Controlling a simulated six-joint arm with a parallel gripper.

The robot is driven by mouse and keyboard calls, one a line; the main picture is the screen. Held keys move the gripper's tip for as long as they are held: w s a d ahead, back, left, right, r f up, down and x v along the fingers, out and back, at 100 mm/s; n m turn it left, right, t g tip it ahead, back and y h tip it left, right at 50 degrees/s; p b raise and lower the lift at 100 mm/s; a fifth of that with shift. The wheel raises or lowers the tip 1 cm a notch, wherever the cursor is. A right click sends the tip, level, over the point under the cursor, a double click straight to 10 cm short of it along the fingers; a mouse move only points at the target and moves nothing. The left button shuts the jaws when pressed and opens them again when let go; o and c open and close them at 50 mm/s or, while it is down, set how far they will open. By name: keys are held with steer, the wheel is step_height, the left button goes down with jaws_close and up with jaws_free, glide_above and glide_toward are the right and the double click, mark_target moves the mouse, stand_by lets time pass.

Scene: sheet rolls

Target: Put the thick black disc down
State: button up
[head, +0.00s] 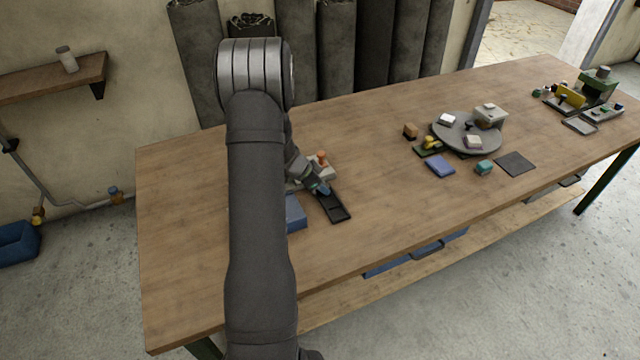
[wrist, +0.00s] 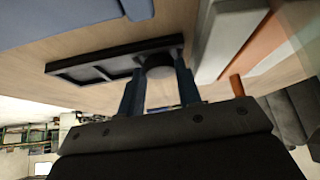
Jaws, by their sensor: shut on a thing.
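The thick black disc (wrist: 159,66) is between my fingertips in the wrist view, and my gripper (wrist: 160,82) is shut on it. The disc is at one end of a black tray (wrist: 92,72) with compartments. I cannot tell whether the disc touches the tray floor or hangs just above it. In the head view my gripper (head: 321,189) is at the far end of the black tray (head: 337,212), whose near compartment shows empty. The disc cannot be made out in the head view.
A blue box (head: 294,213) lies left of the tray. A pale block (head: 320,172) with an orange peg (head: 321,156) stands just behind. A round grey stand (head: 455,138) with small blocks is farther right. The table between tray and stand is clear.

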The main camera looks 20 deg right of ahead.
steer(key=shift+f, duration=0.1)
steer(key=o, duration=0.7)
steer(key=shift+s, duration=0.1)
steer(key=shift+f, duration=0.1)
steer(key=shift+r, duration=0.35)
steer(key=v, duration=1.2)
steer(key=shift+r, duration=0.4)
